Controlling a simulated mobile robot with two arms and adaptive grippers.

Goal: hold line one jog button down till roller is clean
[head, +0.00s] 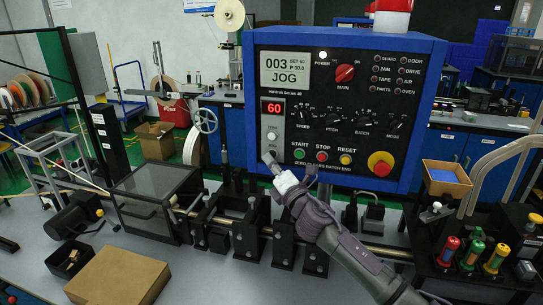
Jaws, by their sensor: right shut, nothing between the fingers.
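A blue control box (427,90) stands at the back middle with a dark panel. Its screen (285,72) reads 003, SET 60 and JOG. Below it, a red display (271,108) shows 60. Under that is a small pale round button (271,136); I cannot read its label. My right gripper (268,158) is shut and empty, its tip just below this button at the panel's lower left. I cannot tell whether the tip touches the panel. A metal shaft (385,251) runs through black blocks below; which part is the roller is unclear. My left gripper is out of view.
Green START (299,154), red STOP (321,156) and yellow RESET (345,159) buttons sit right of the gripper tip. A large red knob (380,163) is farther right. A clear-lidded box (152,190) and a cardboard box (118,276) stand at left.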

